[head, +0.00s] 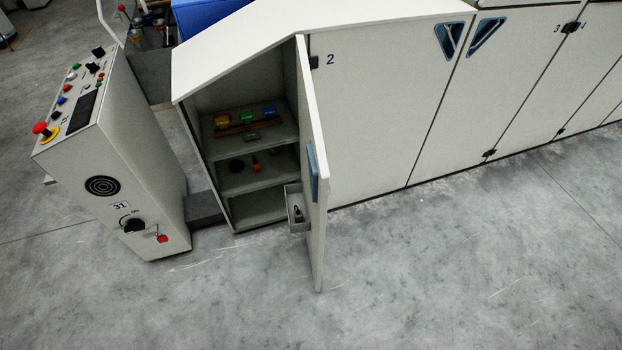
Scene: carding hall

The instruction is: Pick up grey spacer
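A small grey piece (252,136), which may be the grey spacer, lies on the upper shelf (284,134) of an open cabinet. It is too small to make out its shape. It lies in front of a brown bar (240,127) with small coloured things by it. My gripper does not show in the head view.
The cabinet door (314,180) stands open toward me, with a small bin (296,209) on its inner side. A control box (110,165) stands left. The floor (430,270) in front is clear.

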